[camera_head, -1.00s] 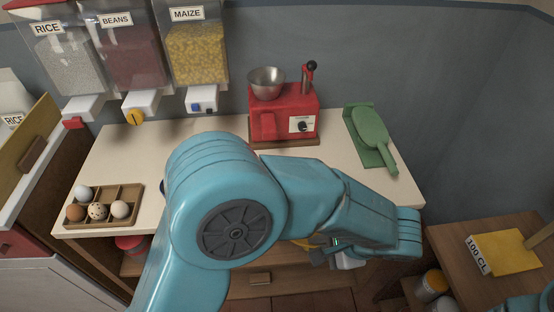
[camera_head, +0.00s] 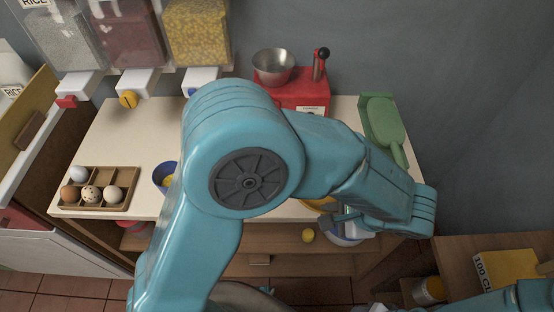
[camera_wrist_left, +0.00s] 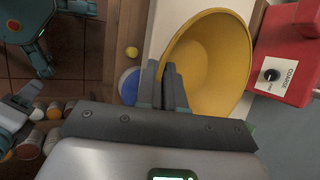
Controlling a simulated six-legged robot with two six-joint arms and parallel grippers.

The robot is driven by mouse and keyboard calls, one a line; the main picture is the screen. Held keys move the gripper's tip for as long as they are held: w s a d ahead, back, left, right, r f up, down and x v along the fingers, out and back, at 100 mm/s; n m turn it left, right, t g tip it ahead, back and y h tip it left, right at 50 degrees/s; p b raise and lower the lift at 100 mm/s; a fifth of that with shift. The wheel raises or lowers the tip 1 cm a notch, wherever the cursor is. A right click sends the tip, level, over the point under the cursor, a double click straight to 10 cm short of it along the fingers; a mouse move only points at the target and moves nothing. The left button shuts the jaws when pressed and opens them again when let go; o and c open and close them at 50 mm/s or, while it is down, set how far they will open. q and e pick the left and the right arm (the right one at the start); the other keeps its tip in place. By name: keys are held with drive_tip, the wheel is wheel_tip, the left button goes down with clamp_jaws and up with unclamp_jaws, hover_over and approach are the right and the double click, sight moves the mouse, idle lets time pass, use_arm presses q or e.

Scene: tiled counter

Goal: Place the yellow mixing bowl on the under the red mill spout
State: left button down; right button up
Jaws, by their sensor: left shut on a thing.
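The yellow mixing bowl (camera_wrist_left: 208,60) is tilted in my left gripper (camera_wrist_left: 165,85), whose fingers are shut on its rim. In the head view only a sliver of the yellow bowl (camera_head: 322,204) shows below my left arm, near the counter's front edge. The red mill (camera_head: 302,92) stands at the back of the counter, with a metal hopper on top and a black-knobbed lever. My left arm hides its lower front, and I cannot make out the spout. In the left wrist view the mill (camera_wrist_left: 285,45) is right of the bowl, with a gap.
A green scoop (camera_head: 382,120) lies right of the mill. An egg tray (camera_head: 118,188) and a blue bowl (camera_head: 160,174) are on the left of the counter (camera_head: 125,140). Dispensers hang above the back left. A yellow ball (camera_head: 308,235) shows below the counter's front edge.

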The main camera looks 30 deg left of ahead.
use_arm(q)
drive_tip(key=w+a, duration=0.1)
drive_tip(key=a, duration=0.4)
drive_tip(key=w+a+p, duration=0.1)
drive_tip(key=a, duration=0.5)
drive_tip(key=w+a, duration=0.1)
drive_tip(key=a, duration=0.4)
drive_tip(key=shift+w+a+p, duration=0.15)
drive_tip(key=shift+w+p, duration=0.15)
drive_tip(key=shift+w, duration=0.05)
drive_tip(key=shift+a+f, duration=0.15)
drive_tip(key=shift+f, duration=0.1)
wheel_tip(320, 180, down, 2)
drive_tip(key=shift+w+f, duration=0.1)
drive_tip(key=shift+f, duration=0.4)
drive_tip(key=shift+f, duration=0.15)
drive_tip(key=c, duration=1.3)
unclamp_jaws()
drive_tip(key=shift+o, duration=0.2)
